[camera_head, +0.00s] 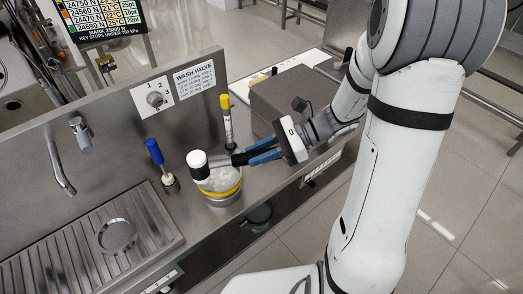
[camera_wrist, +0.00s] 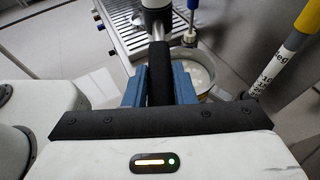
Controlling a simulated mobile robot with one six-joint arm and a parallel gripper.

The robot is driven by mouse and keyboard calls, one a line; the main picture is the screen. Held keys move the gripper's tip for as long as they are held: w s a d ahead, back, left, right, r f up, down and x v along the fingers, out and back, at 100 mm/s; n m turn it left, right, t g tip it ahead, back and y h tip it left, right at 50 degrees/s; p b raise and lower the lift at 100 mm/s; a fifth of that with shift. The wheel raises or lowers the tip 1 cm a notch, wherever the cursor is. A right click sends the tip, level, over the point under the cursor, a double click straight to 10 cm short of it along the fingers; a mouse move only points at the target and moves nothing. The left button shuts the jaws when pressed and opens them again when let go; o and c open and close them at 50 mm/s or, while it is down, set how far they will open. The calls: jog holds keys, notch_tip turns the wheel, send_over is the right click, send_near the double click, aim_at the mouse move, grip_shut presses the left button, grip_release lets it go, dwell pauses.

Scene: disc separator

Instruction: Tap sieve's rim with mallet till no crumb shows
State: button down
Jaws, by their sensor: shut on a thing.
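My gripper (camera_head: 262,154) is shut on the black handle of the mallet; its blue fingers also show in the wrist view (camera_wrist: 159,88). The mallet (camera_head: 198,165) has a white head with a dark band, held over the left part of the sieve's rim in the head view. I cannot tell whether the head touches the rim. The sieve (camera_head: 224,200) is a round vessel with a yellow band, standing on the steel bench. Pale crumbs (camera_head: 222,180) show inside it; they also show in the wrist view (camera_wrist: 197,75). The mallet head and handle hide part of the interior.
A blue-handled tool (camera_head: 155,152) stands left of the sieve, and a yellow-topped marked rod (camera_head: 226,118) stands behind it. A grey box (camera_head: 290,100) is to the right. A ribbed drainboard (camera_head: 90,250) with a round disc (camera_head: 117,235) lies left. The bench's front edge is close to the sieve.

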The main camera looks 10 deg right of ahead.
notch_tip(320, 180, down, 6)
jog(key=b, duration=0.4)
notch_tip(320, 180, up, 5)
jog(key=p, duration=0.4)
jog(key=shift+r+p, duration=0.2)
jog(key=shift+p, duration=0.1)
jog(key=shift+r, duration=0.1)
notch_tip(320, 180, up, 3)
jog(key=p, duration=0.2)
jog(key=shift+p, duration=0.35)
jog(key=shift+f, duration=0.2)
